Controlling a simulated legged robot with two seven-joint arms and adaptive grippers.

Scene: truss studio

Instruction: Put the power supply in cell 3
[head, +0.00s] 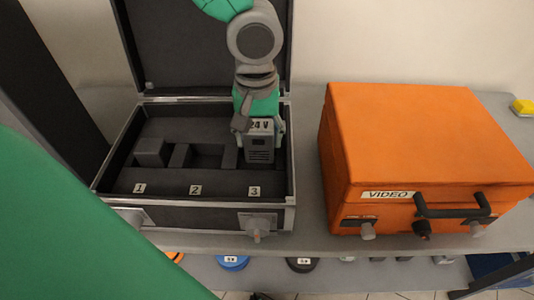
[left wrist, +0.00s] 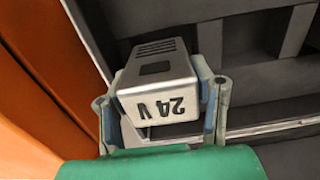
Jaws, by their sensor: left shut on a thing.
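The power supply (head: 260,146) is a grey box with a white label reading 24 V. My left gripper (head: 259,132) is shut on it, with fingers on both sides, over the right part of the open case (head: 140,211). In the left wrist view the power supply (left wrist: 157,82) sits between the fingers of my left gripper (left wrist: 160,105). In the head view it shows just behind the label of cell 3 (head: 254,191). Whether it touches the cell floor cannot be told. My right gripper is not in view.
An orange case (head: 420,150) marked VIDEO stands to the right on the grey table (head: 310,235). The raised lid (head: 180,50) is behind.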

